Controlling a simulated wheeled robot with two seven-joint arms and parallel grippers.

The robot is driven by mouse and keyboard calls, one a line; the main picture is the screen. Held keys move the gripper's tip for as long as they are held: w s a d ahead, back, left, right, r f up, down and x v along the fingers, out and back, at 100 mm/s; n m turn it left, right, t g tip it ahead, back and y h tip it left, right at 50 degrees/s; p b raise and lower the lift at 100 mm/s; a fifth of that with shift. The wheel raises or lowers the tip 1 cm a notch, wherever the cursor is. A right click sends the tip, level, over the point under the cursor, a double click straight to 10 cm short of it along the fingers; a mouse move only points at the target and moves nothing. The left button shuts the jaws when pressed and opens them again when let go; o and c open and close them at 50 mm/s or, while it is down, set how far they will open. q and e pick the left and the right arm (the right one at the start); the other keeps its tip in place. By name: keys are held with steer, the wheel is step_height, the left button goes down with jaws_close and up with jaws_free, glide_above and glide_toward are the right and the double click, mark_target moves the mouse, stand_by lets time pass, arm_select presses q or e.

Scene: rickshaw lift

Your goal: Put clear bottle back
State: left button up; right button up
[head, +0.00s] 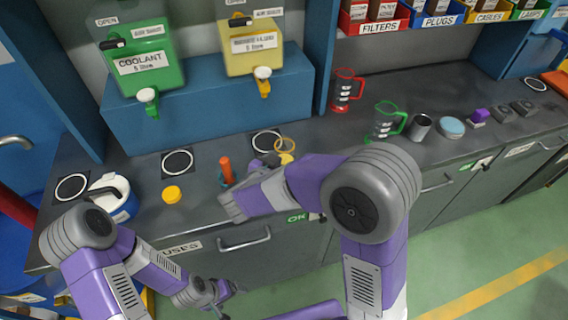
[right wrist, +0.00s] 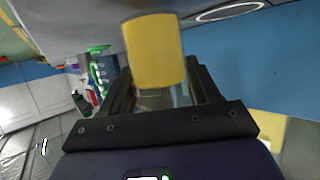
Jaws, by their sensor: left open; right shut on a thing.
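The clear bottle (right wrist: 150,98) shows in the right wrist view as a see-through body under a large yellow cap (right wrist: 152,50), between the fingers of my right gripper (right wrist: 165,95). My right gripper is shut on it. In the head view, my right gripper (head: 270,163) is over the counter, partly hidden by my own forearm, with a yellow cap (head: 287,159) beside it. The bottle's body is mostly hidden there. My left gripper (head: 228,290) is open and empty, low in front of the counter's drawers.
White-ringed circles mark the dark counter (head: 140,180), one (head: 267,141) behind my right gripper. A yellow lid (head: 172,194), an orange-handled tool (head: 226,170) and a white-blue jug (head: 115,198) stand left. Dispensers sit on a blue shelf (head: 210,100).

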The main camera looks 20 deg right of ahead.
steer(key=shift+f, duration=0.55)
steer(key=shift+f+b, duration=0.1)
steer(key=shift+b, duration=0.25)
steer(key=o, duration=1.3)
steer(key=shift+c, duration=0.2)
steer(key=shift+r+p, duration=0.25)
steer(key=shift+p, duration=0.15)
steer(key=v, duration=1.2)
